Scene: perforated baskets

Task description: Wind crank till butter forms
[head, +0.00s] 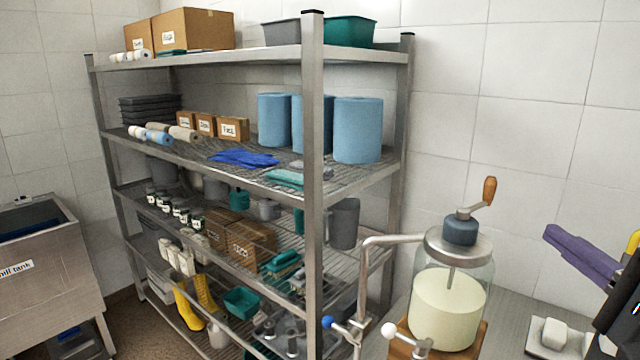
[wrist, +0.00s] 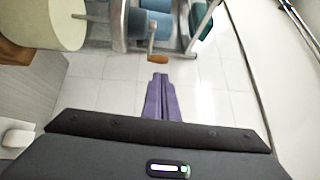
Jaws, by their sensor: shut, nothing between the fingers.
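The churn is a glass jar (head: 448,300) of pale cream-coloured contents, with a metal lid (head: 459,245) and a dark blue-grey crank housing (head: 460,229) on top. The crank's wooden handle (head: 489,190) points up on the housing's right side. In the wrist view the handle (wrist: 158,60) lies just beyond my fingertips, apart from them, and the jar (wrist: 45,22) appears sideways at upper left. My gripper (head: 550,234) comes in from the right in the head view, with purple fingers. In the wrist view my gripper (wrist: 160,77) is shut and empty.
A metal pipe (head: 392,240) runs to the lid from the left, with blue and white knobs below. A wire shelf rack (head: 314,180) full of goods stands behind at left. White blocks (head: 552,334) sit on the counter at right. The air between handle and gripper is clear.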

